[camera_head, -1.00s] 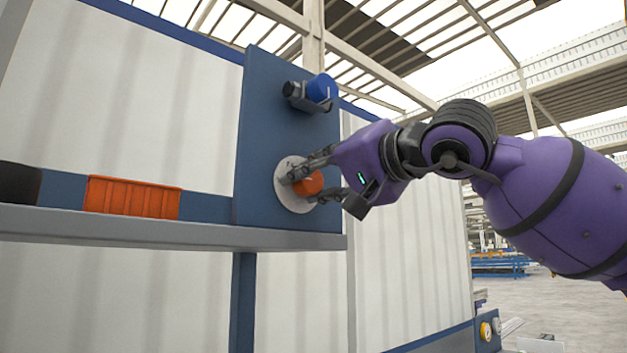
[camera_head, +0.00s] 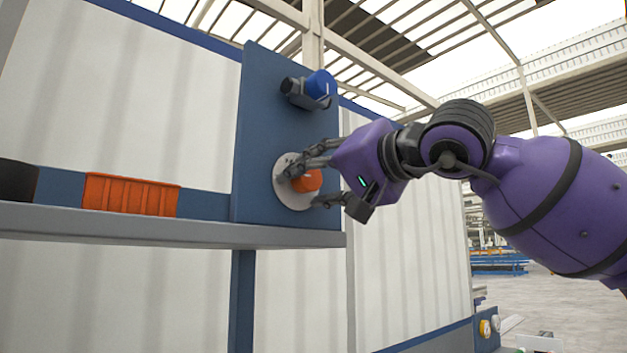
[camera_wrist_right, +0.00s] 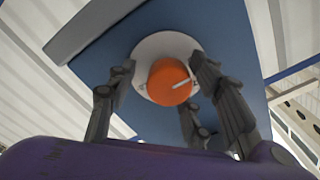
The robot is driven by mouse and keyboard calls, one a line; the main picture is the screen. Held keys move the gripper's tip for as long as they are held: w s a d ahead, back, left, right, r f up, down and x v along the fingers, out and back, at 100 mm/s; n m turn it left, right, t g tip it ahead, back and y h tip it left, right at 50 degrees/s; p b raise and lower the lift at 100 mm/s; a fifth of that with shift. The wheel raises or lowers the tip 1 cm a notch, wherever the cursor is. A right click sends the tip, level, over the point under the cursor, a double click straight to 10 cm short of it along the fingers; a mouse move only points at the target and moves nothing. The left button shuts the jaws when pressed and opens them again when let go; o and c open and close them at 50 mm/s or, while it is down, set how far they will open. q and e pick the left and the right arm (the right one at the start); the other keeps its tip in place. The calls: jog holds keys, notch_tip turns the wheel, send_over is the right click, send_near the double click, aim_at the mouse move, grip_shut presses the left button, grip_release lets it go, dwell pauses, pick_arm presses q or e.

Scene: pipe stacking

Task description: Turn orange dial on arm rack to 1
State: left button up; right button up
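The orange dial (camera_head: 307,181) sits on a round white plate (camera_head: 287,199) on the blue panel of the rack. In the right wrist view the dial (camera_wrist_right: 168,84) faces me, with a white pointer line running from near its middle toward the right edge. My right gripper (camera_head: 318,175) has its dark fingers spread around the dial, above and below it. In the wrist view the fingers (camera_wrist_right: 165,90) stand on both sides of the dial, with gaps visible between them and it. Markings on the plate are too small to read. My left gripper is not in view.
A blue dial (camera_head: 321,86) with a dark bracket is above on the same panel (camera_head: 262,140). An orange bin (camera_head: 130,194) and a black bin (camera_head: 17,181) are to the left, above a grey rail (camera_head: 150,226). Open floor lies at the right.

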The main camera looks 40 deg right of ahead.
jog(key=shift+s+a+r, duration=0.1)
jog(key=shift+r, duration=0.05)
jog(key=shift+s+r, duration=0.1)
jog(key=shift+s, duration=0.4)
jog(key=s+d, duration=0.1)
jog(key=s, duration=0.9)
jog(key=shift+s+f, duration=0.2)
jog(key=shift+s, duration=0.2)
